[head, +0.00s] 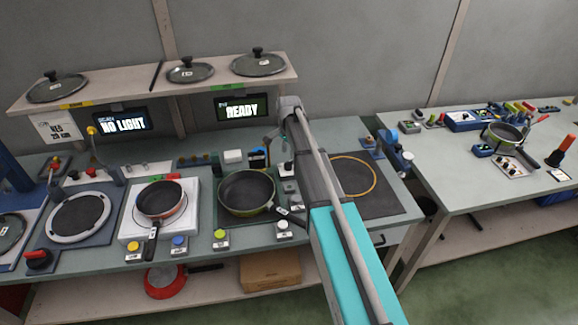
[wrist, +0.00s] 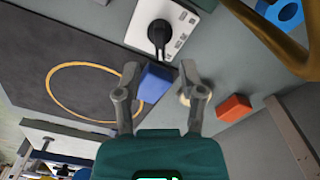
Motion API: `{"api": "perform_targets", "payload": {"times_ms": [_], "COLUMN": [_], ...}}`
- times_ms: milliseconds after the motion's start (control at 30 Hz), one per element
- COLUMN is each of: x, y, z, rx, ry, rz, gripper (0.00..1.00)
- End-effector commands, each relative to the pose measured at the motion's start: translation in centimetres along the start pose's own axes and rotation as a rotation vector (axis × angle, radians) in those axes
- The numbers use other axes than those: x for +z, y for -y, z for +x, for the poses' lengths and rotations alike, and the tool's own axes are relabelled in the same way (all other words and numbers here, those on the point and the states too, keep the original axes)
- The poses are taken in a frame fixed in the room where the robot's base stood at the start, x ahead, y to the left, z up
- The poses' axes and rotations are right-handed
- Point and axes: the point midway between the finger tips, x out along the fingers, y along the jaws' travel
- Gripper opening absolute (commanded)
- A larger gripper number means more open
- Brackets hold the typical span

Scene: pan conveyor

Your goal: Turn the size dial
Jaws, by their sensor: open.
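The dial is a black knob (wrist: 159,33) on a white plate with small printed marks, at the top middle of the wrist view. In the head view, a small dark knob on a white box (head: 288,169), just left of my arm, appears to be the same dial. My gripper (wrist: 160,73) is open, with its two fingers apart and nothing held. The knob lies beyond the fingertips, apart from them. A blue block (wrist: 154,83) shows between the fingers, on the surface below. In the head view my arm hides part of the counter.
A dark mat with a yellow ring (wrist: 52,93) lies beside the dial plate. A red block (wrist: 233,107) is to the right. A brown curved bar (wrist: 275,38) crosses the upper right. A green-rimmed pan (head: 246,192) stands left of the dial, its handle pointing towards my arm.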

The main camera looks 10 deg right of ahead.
Motion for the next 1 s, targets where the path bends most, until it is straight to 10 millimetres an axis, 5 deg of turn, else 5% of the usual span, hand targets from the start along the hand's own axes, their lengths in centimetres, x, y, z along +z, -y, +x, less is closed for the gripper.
{"api": "perform_targets", "payload": {"times_ms": [500,1000], "x": [-0.1,-0.1], "y": [0.0,-0.1], "z": [4.2,5.1], "rx": [0.000,0.000], "ry": [0.000,0.000], "rz": [0.001,0.001], "gripper": [0.51,0.51]}}
